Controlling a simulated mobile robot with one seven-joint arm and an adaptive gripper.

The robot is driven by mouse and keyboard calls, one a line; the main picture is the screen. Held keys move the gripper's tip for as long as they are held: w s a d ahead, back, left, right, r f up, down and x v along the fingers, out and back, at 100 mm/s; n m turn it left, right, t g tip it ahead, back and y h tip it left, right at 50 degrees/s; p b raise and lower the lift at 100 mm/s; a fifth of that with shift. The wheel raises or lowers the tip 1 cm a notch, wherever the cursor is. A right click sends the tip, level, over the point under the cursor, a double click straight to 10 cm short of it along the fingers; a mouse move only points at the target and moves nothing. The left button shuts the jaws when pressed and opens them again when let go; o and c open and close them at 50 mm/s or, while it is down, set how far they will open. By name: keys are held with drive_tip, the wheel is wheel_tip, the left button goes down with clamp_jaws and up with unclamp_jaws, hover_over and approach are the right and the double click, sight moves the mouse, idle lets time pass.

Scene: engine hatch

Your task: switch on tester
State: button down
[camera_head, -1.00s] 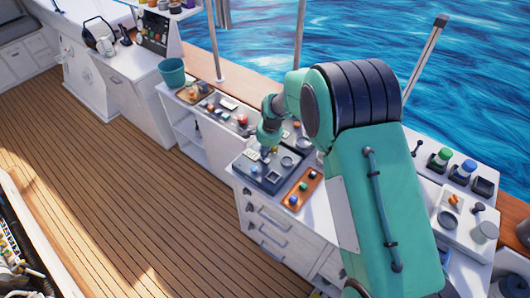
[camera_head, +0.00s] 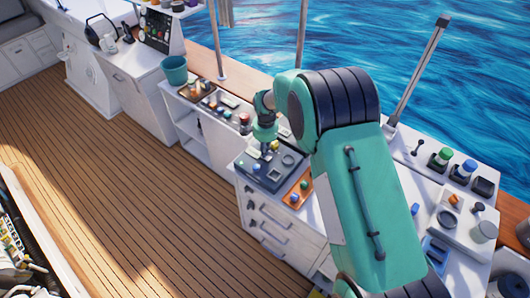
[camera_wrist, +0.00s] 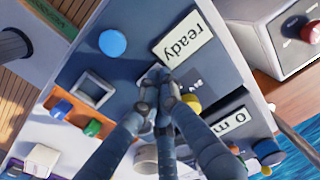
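The tester is a dark blue-grey panel box (camera_head: 262,176) on the white counter in the head view. In the wrist view its face (camera_wrist: 85,62) carries a "ready" label or display (camera_wrist: 188,40), a second display (camera_wrist: 232,122) reading "0 m", a round blue button (camera_wrist: 112,43), a square grey-framed piece (camera_wrist: 94,88) and a yellow button (camera_wrist: 191,103). My gripper (camera_wrist: 160,82) has its fingertips together just below the "ready" display, over the panel; it also shows in the head view (camera_head: 265,149). The fingers hide what lies under them, and I cannot tell if they touch it.
An orange tray (camera_head: 303,183) with coloured knobs lies beside the tester. A grey box with a red knob (camera_wrist: 309,32) stands close by at the upper right of the wrist view. A teal bucket (camera_head: 173,70) stands farther left. The wooden deck (camera_head: 130,170) is clear.

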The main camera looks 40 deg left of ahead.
sight(270, 159)
drive_tip(key=shift+s+d+f, duration=0.15)
drive_tip(key=shift+d+f, duration=0.2)
drive_tip(key=shift+f, duration=0.05)
drive_tip(key=shift+s+d+f, duration=0.1)
drive_tip(key=shift+d+f, duration=0.1)
drive_tip(key=shift+d, duration=0.65)
wheel_tip(270, 159, up, 15)
drive_tip(key=p, duration=0.1)
drive_tip(key=shift+w, duration=0.2)
drive_tip(key=shift+d+y+b, duration=0.2)
drive_tip(key=shift+y+b, duration=0.3)
drive_tip(key=shift+b, duration=1)
drive_tip(key=shift+d+r+b, duration=0.1)
drive_tip(key=shift+r+b, duration=0.2)
drive_tip(key=shift+b, duration=0.05)
drive_tip(key=shift+f, duration=0.1)
